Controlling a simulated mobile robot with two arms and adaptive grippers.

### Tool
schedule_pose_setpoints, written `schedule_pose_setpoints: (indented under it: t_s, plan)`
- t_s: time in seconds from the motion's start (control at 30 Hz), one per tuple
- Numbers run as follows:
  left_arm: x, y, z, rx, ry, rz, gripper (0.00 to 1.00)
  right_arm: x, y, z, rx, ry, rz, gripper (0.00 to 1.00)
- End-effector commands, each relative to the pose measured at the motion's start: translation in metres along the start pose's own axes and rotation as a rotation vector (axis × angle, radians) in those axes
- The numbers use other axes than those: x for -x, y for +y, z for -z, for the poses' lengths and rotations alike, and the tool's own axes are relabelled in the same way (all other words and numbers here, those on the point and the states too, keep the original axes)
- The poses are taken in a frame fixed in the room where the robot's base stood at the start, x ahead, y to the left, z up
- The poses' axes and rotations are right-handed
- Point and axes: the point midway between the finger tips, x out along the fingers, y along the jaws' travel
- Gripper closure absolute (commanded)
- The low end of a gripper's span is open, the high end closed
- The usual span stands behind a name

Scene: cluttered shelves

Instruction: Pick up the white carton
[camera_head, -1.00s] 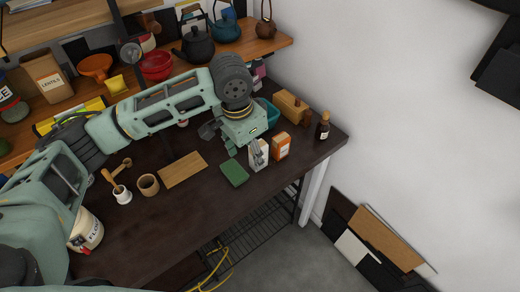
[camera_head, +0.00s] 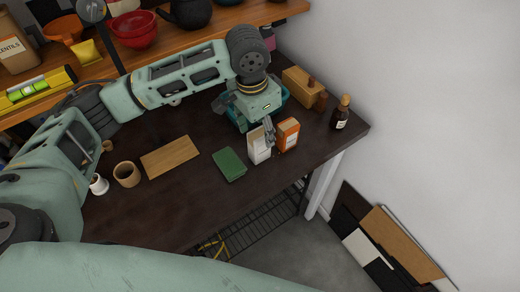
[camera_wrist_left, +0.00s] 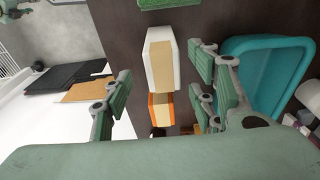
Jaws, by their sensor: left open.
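The white carton (camera_head: 258,152) stands on the dark table near its front right, between a green flat block and an orange carton. My left gripper (camera_head: 257,128) is open just above and behind it, with one finger by the carton's right edge. In the left wrist view the white carton (camera_wrist_left: 161,58) with its tan top lies between the two spread fingers of my left gripper (camera_wrist_left: 158,85), with gaps visible on both sides. No contact shows. My right gripper is not in view.
An orange carton (camera_head: 288,134) stands close to the right of the white carton. A green block (camera_head: 229,164) lies to the left. A teal bin (camera_wrist_left: 268,75) is beside the gripper. A wooden block (camera_head: 298,83) and dark bottle (camera_head: 340,113) stand near the right table edge.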

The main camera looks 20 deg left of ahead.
Motion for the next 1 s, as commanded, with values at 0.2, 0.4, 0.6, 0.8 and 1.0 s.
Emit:
schedule_pose_setpoints:
  t_s: [0.2,0.4,0.6,0.8,1.0]
  plan:
    - [-0.022,0.0,-0.001,0.0,-0.002,-0.002,0.47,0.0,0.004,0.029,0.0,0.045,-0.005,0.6]
    - [-0.046,-0.003,-0.004,0.001,-0.004,-0.001,0.47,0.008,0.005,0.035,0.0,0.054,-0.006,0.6]
    - [-0.074,-0.004,-0.004,0.0,-0.002,-0.001,0.47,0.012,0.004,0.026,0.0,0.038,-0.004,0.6]
    - [-0.081,-0.005,-0.004,0.0,0.001,0.001,0.47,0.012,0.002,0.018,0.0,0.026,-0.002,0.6]
    - [-0.081,-0.004,-0.004,0.0,0.0,0.001,0.55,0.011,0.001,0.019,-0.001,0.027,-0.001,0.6]
